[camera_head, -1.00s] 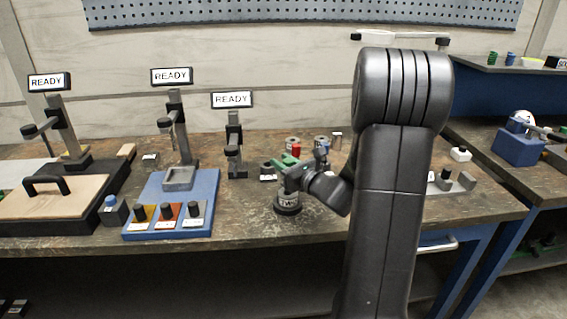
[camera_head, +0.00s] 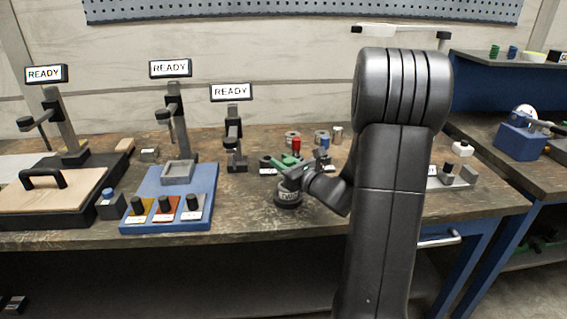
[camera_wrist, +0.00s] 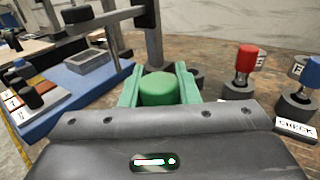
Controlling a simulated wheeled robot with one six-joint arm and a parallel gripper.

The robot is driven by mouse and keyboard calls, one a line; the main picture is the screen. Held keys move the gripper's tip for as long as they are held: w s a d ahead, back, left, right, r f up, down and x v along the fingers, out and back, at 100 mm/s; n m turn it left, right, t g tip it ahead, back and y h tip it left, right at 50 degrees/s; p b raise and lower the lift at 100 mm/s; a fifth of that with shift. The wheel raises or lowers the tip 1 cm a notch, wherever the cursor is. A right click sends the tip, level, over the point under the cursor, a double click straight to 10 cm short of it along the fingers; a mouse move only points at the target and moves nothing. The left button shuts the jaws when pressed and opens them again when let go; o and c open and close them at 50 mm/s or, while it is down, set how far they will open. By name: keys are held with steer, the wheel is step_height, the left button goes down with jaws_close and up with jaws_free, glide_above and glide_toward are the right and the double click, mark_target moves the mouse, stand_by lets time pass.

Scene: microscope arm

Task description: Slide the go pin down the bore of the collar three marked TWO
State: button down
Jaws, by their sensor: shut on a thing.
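My gripper (camera_wrist: 158,85) has green fingers, shut on a green round-topped pin (camera_wrist: 158,90) in the wrist view. In the head view my gripper (camera_head: 290,168) is just above the grey collar marked TWO (camera_head: 287,196), which has a dark base on the bench. My gripper hides the collar's top and bore there, and the wrist view does not show the collar. I cannot tell whether the pin's lower end is in the bore or above it.
Grey collars (camera_head: 321,136) stand farther back. A blue base (camera_head: 170,200) with coloured pads and a dark stand (camera_head: 235,150) with a READY sign are to the left.

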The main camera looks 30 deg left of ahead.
steer(key=shift+f+b, duration=1.2)
steer(key=shift+f, duration=0.2)
steer(key=c, duration=1)
jaws_free()
steer(key=v, duration=1.3)
steer(key=shift+s+d+r, duration=0.1)
steer(key=shift+s+d, duration=0.05)
steer(key=shift+d, duration=0.2)
steer(key=shift+a, duration=0.1)
steer(key=x, duration=1.3)
steer(key=shift+a, duration=0.35)
steer(key=shift+d+r+p, duration=0.1)
steer(key=shift+r+p, duration=0.15)
steer(key=shift+p, duration=0.05)
steer(key=shift+w, duration=0.2)
